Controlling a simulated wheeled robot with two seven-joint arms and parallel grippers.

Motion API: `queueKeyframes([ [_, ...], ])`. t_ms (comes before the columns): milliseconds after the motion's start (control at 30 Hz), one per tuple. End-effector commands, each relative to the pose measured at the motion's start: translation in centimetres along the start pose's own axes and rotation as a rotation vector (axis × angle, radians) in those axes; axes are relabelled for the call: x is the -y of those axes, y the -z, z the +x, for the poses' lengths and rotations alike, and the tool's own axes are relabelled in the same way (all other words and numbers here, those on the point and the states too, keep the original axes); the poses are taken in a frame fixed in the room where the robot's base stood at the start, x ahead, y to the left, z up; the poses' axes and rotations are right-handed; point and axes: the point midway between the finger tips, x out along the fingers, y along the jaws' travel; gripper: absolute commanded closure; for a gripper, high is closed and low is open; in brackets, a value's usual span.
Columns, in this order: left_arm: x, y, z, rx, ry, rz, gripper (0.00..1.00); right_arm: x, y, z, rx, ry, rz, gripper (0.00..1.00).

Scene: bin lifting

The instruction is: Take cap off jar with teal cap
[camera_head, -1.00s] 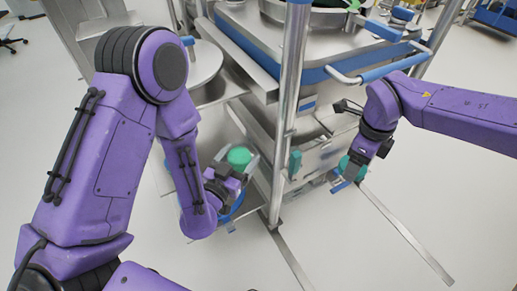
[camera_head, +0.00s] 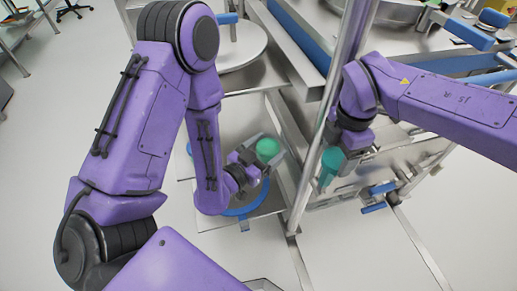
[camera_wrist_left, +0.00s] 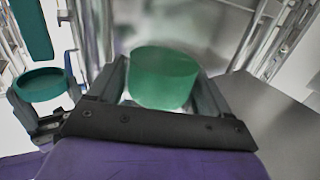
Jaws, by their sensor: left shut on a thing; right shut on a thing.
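My left gripper (camera_head: 257,160) is shut around a jar with a round green top (camera_head: 267,149), low beside the steel cart. In the left wrist view the jar's green part (camera_wrist_left: 165,78) sits between both fingers; I cannot tell whether this is a lid or the jar's contents. My right gripper (camera_head: 340,152) is shut on a teal cap-like piece, apart from the jar and to its right. In the left wrist view this teal cap (camera_wrist_left: 40,84) shows as a round rimmed shape beside the left gripper. Its outline in the head view is partly hidden.
A steel post (camera_head: 335,90) of the cart stands between my two grippers. A blue ring (camera_head: 248,207) lies below my left gripper on a low shelf. A round steel plate (camera_head: 240,48) is behind my left arm. Open floor (camera_head: 360,250) lies at the front right.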

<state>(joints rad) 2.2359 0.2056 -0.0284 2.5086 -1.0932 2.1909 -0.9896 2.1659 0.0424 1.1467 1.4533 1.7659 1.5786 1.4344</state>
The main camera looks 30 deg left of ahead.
Motion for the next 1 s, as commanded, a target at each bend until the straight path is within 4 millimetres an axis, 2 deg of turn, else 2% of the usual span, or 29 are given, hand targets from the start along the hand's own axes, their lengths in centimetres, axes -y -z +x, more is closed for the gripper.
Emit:
queueKeyframes([
  [33,0.8,-1.1,0.7,-0.007,0.003,0.002,0.84,0.0,0.0,1.5,0.0,0.0,0.0,0.67],
  [100,1.9,-1.7,1.5,-0.005,0.004,0.002,0.84,0.0,0.0,2.2,0.0,0.0,-0.001,0.67],
  [167,2.8,-1.5,2.1,-0.002,0.003,0.001,0.84,0.0,0.0,1.2,0.0,-0.001,-0.002,0.67],
  [333,5.5,-2.9,4.0,-0.001,0.004,0.001,0.84,-0.1,0.0,0.9,0.0,0.0,-0.003,0.67],
  [500,7.3,-5.8,5.4,0.0,0.004,0.001,0.84,-0.1,0.1,1.4,0.0,0.0,-0.005,0.67],
  [633,8.4,-7.5,6.3,0.0,0.004,0.0,0.84,-0.1,0.1,1.7,0.0,0.0,-0.005,0.67],
  [800,9.2,-8.7,7.0,-0.001,0.003,0.0,0.84,-0.1,0.1,1.9,0.0,0.0,-0.005,0.67],
  [1000,9.3,-11.9,7.3,0.001,0.003,-0.002,0.84,-0.1,0.1,2.6,0.0,0.0,-0.005,0.67],
])
